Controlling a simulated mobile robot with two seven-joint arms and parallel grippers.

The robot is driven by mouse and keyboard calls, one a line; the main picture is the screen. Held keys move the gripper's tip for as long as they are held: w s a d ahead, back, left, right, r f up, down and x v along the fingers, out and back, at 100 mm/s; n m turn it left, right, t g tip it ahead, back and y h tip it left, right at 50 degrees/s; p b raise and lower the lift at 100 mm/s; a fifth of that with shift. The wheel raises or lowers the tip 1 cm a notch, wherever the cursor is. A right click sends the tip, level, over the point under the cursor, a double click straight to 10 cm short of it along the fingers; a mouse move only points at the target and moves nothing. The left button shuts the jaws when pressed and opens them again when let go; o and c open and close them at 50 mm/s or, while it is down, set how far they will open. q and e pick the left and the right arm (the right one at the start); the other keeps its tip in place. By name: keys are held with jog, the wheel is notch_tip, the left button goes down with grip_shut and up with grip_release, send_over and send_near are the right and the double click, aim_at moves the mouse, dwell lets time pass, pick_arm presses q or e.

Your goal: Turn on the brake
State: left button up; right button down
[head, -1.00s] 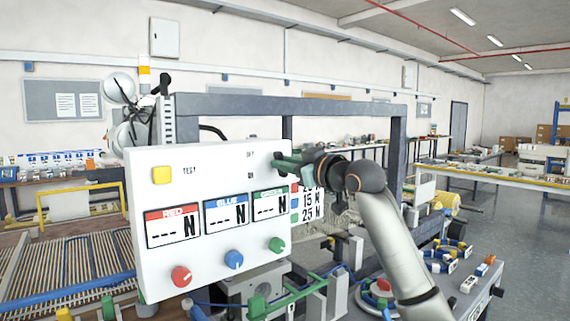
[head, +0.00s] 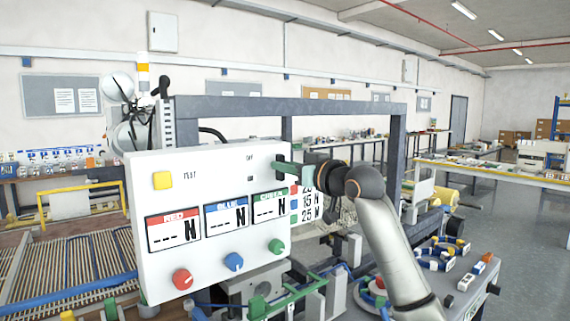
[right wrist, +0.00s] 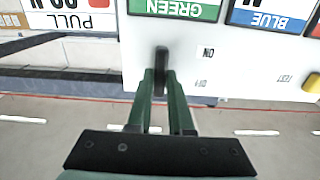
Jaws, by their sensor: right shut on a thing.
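My right gripper (head: 282,167) reaches the panel's upper right edge. Its green fingers (right wrist: 162,85) are shut on the black knob, one on each side. My left gripper is not in view.
The panel has a yellow test button (head: 162,180), three displays showing dashes, and red (head: 182,279), blue (head: 233,262) and green (head: 276,246) knobs. A grey frame (head: 290,106) stands behind it. A small table (head: 470,280) with coloured parts is at the lower right.

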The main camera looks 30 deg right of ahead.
jog(key=c, duration=0.8)
grip_release()
jog(key=shift+s, duration=0.1)
jog(key=shift+s+d+b, duration=0.15)
jog(key=shift+s+b, duration=0.55)
jog(key=shift+s, duration=1.35)
jog(key=shift+s+d+b, duration=0.15)
jog(key=shift+s+b, duration=0.5)
jog(key=shift+s, duration=1.4)
jog(key=shift+s+d+b, duration=0.15)
jog(key=shift+s+b, duration=0.55)
jog(key=shift+s, duration=1.35)
